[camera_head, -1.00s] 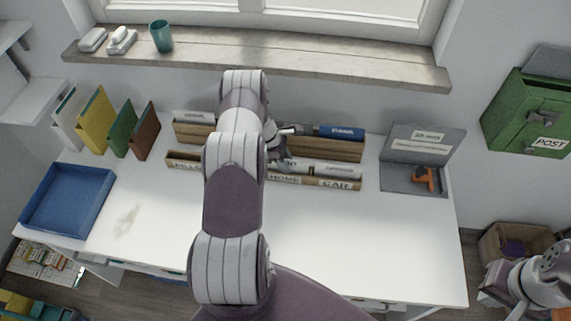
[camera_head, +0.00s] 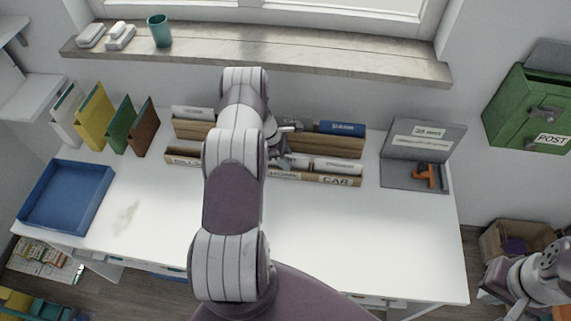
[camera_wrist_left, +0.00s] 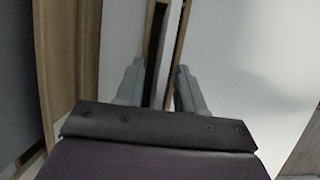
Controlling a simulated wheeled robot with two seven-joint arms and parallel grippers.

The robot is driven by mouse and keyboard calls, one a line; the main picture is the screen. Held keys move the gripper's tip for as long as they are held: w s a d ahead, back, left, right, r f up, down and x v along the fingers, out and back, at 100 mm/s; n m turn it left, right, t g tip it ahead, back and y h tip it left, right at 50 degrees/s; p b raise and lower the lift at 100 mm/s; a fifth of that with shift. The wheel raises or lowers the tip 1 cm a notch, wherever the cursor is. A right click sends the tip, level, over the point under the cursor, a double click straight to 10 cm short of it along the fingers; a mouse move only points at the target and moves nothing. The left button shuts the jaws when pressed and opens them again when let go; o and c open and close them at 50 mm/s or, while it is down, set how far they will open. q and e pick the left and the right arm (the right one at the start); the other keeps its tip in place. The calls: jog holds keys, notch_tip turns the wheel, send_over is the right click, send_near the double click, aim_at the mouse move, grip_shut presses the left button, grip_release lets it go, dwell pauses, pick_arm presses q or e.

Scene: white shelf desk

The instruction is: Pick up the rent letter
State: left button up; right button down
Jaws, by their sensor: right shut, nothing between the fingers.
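A wooden letter organizer (camera_head: 350,148) stands at the back of the desk, with labels for HOME, CAR and others. White envelopes show in its front row (camera_head: 333,167) and at its back left (camera_head: 192,113); a blue one (camera_head: 341,128) stands at the back right. I cannot tell which is the rent letter. My left gripper (camera_head: 285,147) is over the organizer's middle, partly hidden by my arm. In the left wrist view its fingers (camera_wrist_left: 160,85) are apart, with a thin wooden edge and dark slot between them. My right gripper (camera_head: 492,288) is shut and empty at lower right.
A blue tray (camera_head: 66,222) and upright coloured folders (camera_head: 96,118) are on the left. A grey case with an orange-handled stamp (camera_head: 426,176) is on the right. A green post box (camera_head: 530,108) hangs on the wall. The desk front (camera_head: 350,230) is clear.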

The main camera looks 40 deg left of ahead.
pick_arm(q)
grip_shut()
